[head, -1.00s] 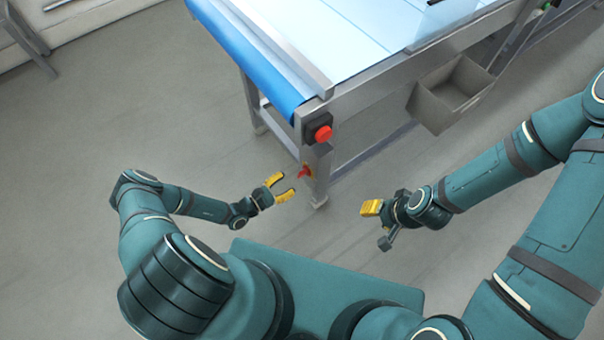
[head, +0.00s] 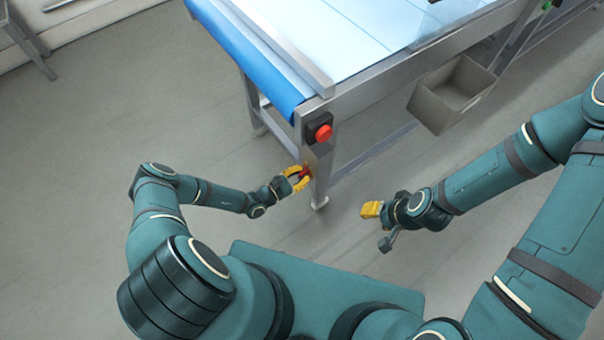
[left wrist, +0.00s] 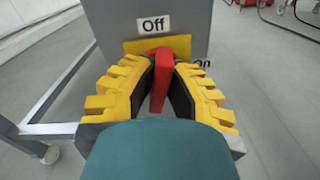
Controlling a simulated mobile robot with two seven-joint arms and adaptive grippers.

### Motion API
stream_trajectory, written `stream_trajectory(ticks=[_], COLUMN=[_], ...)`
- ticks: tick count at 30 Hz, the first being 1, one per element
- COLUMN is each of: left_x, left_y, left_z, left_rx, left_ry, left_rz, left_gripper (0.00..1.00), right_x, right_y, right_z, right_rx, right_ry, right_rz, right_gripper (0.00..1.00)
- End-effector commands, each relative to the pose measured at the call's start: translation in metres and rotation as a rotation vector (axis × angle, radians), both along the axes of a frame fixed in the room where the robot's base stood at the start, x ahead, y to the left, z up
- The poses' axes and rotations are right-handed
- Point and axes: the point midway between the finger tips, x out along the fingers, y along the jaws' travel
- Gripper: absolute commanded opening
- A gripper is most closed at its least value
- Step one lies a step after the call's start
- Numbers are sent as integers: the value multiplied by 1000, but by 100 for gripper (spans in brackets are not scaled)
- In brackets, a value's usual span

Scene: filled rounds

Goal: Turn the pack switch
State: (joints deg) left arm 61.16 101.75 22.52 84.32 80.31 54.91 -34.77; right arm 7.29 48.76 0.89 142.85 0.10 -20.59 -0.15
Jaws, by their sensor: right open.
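The pack switch (head: 305,172) is a red handle on a yellow plate, low on the conveyor's near corner leg. In the left wrist view the red handle (left wrist: 162,80) stands nearly upright below an "Off" label (left wrist: 153,24). An "On" label, partly hidden, is to its right. My left gripper (head: 302,178) has its yellow, black-padded fingers on either side of the handle. Their tips are very close to it; I cannot tell whether they press on it. My right gripper (head: 372,209) is open and empty, apart from the conveyor, to the right of the leg.
A red push button (head: 323,132) on a black box sits above the switch. The conveyor (head: 345,45) has a blue belt end and metal frame. A grey bin (head: 440,112) hangs on its side. The floor around the leg is clear.

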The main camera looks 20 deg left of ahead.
Motion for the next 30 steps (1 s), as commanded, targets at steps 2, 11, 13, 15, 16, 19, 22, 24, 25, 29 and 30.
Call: stream_trajectory(ticks=[2, 11, 13, 15, 16, 19, 22, 24, 25, 29, 30], left_x=[0, 0, 0, 0, 0, 0, 1, 1, 1, 0, 0], left_y=[0, 0, 0, 0, -1, 0, 0, 0, 0, 0, 0], left_z=[0, 2, 3, 2, 2, 1, 0, 0, 0, 0, 0], left_rx=[0, 68, 115, 157, 169, 193, 196, 195, 195, 194, 194], left_ry=[0, -53, -89, -123, -132, -151, -153, -154, -154, -153, -153], left_rz=[0, 1, 2, 1, 1, 1, 1, 1, 1, 1, 0], left_gripper=[0, 0, 0, 0, 0, 0, 0, 0, 0, 41, 42], right_x=[0, -2, -3, -3, -3, -4, -4, -4, -4, -4, -4], right_y=[0, 0, 0, 0, 0, 1, 1, 1, 1, 1, 1], right_z=[0, 9, 14, 18, 18, 19, 18, 18, 18, 18, 18], right_rx=[0, 1, 1, 1, 1, 2, 2, 2, 2, 1, 1], right_ry=[0, 3, 6, 8, 8, 9, 9, 9, 9, 9, 9], right_rz=[0, 0, 1, 2, 2, 2, 2, 2, 2, 2, 2], right_gripper=[47, 47, 47, 47, 47, 47, 47, 47, 47, 47, 47])
